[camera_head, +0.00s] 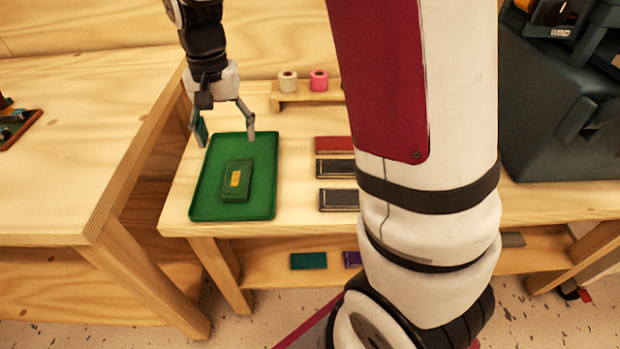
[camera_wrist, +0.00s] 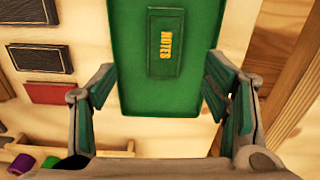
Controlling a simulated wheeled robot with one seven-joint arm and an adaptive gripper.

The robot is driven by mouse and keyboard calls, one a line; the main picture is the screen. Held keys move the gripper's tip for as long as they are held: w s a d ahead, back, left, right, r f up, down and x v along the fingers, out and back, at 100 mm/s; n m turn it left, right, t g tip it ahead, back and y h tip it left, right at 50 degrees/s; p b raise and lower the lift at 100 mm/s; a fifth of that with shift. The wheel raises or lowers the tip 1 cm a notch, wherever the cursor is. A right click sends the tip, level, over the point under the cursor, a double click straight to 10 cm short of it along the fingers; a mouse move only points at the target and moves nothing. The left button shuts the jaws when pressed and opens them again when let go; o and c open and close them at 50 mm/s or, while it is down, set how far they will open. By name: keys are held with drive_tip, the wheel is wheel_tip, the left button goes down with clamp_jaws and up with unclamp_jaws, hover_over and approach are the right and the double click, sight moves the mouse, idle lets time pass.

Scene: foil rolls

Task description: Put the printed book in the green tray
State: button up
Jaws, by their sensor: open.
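The green tray (camera_head: 206,190) lies flat on the left part of the wooden table; it also shows in the wrist view (camera_wrist: 133,85). A dark green book (camera_head: 237,181) with a yellow label lies flat inside the tray near its middle, apart from the walls. In the wrist view the print on this book (camera_wrist: 180,22) reads "NOTES". My gripper (camera_head: 227,136) is open and empty above the far end of the tray, its fingers apart. In the wrist view my gripper (camera_wrist: 160,88) has nothing between its fingers, and the book lies beyond the fingertips.
Right of the tray lie a red book (camera_head: 334,144) and two black books (camera_head: 335,168) (camera_head: 338,200), partly behind my arm. A small wooden stand (camera_head: 295,97) at the back holds rolls. A lower shelf carries a teal book (camera_head: 308,261) and a purple one (camera_head: 352,259).

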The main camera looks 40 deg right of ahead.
drive_tip(key=s+r+n, duration=0.2)
drive_tip(key=s+r, duration=0.5)
drive_tip(key=s, duration=0.2)
drive_tip(key=s+r+n+t, duration=0.1)
drive_tip(key=s+n, duration=0.3)
drive_tip(key=s, duration=1.7)
drive_tip(key=shift+s+r+n+t, duration=0.3)
drive_tip(key=shift+s+r+n, duration=0.1)
drive_tip(key=shift+r, duration=0.3)
wheel_tip(320, 180, up, 14)
drive_tip(key=t+p, duration=0.2)
drive_tip(key=p, duration=1)
drive_tip(key=shift+d+r+t+p, duration=0.15)
drive_tip(key=shift+d+t+p, duration=0.05)
drive_tip(key=shift+t+p, duration=0.1)
